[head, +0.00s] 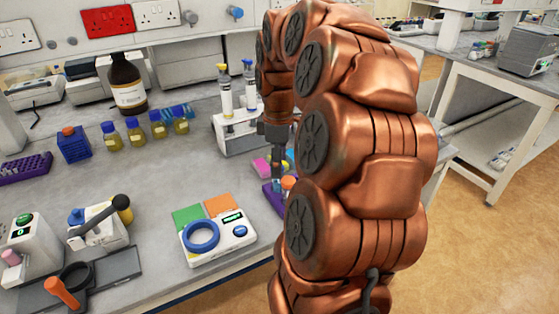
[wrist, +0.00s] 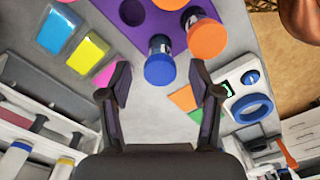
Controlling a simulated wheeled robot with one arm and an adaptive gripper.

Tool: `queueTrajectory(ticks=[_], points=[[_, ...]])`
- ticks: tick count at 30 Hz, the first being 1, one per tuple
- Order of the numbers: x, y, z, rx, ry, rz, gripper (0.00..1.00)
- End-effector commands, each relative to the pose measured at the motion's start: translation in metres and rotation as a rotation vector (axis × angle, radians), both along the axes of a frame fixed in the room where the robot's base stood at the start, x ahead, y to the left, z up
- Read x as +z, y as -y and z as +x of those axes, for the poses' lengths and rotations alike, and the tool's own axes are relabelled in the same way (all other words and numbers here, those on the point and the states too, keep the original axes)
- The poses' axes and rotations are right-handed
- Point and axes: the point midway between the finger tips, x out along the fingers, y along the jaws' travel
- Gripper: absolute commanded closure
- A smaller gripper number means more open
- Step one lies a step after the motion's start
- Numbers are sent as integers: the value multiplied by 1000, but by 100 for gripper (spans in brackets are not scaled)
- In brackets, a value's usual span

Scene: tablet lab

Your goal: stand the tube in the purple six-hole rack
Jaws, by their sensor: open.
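The purple rack (wrist: 112,14) is at the top of the wrist view, with a dark round hole visible near its edge. A blue-capped tube (wrist: 160,69) appears upright at the rack's near corner, its cap facing the camera. An orange-capped tube (wrist: 206,39) stands beside it, and another orange cap is cut off at the top edge. My gripper (wrist: 160,78) is open, its fingers on either side of the blue cap, with no visible contact. In the head view, my gripper (head: 277,172) points down over the rack (head: 272,202), which my arm partly hides.
Yellow and blue blocks lie left of the rack in the wrist view. A scale with a blue ring (head: 202,236) is left of the rack in the head view. A white stand (head: 232,143) with bottles is behind my gripper. Grey bench is clear at centre left.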

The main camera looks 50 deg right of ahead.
Motion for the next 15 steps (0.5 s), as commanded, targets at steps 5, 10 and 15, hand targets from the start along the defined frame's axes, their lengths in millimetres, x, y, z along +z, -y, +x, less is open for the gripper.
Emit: queueTrajectory(ticks=[5,10,15], points=[[0,0,0,0,0,0,37],[9,0,1,0,2,-1,37],[32,0,1,0,3,-1,37]])
